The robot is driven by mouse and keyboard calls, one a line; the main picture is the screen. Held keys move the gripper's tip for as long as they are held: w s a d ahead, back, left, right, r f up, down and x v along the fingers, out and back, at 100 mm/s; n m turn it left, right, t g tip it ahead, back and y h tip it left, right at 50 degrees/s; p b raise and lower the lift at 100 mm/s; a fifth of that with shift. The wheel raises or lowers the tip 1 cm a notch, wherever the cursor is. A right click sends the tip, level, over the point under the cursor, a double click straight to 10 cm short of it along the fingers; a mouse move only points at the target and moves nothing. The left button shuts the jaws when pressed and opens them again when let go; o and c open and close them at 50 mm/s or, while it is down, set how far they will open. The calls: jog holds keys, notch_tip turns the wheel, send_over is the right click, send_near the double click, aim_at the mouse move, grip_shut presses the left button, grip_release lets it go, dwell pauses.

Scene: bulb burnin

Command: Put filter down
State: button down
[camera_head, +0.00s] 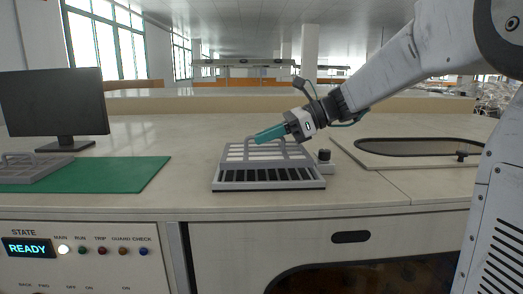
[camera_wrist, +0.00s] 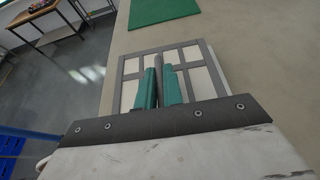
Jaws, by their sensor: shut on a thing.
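A grey filter frame with pale panes (camera_head: 237,153) is at the middle of the worktop in the head view. It also shows below the fingers in the wrist view (camera_wrist: 192,52). My gripper (camera_head: 268,134) has teal fingers, shut on the filter's upright grey handle. In the wrist view the handle stands between the two fingers (camera_wrist: 159,85). A grey grille with dark slots (camera_head: 268,187) shows at the front, just below the pale panes. I cannot tell whether the filter rests on it or is held slightly above.
A similar grey frame with a handle (camera_head: 30,172) lies on a green mat (camera_head: 125,178) at the left, near a monitor (camera_head: 53,103). A black knob (camera_head: 324,157) stands close to the filter's right. A dark oval window (camera_head: 415,147) is farther right. Worktop behind is clear.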

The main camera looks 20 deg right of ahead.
aim_at(266, 150)
jog(key=shift+w, duration=0.2)
notch_tip(266, 150, down, 4)
jog(key=shift+r, duration=0.25)
jog(key=c, duration=1.5)
grip_release()
jog(key=v, duration=1.2)
jog(key=shift+r, duration=0.1)
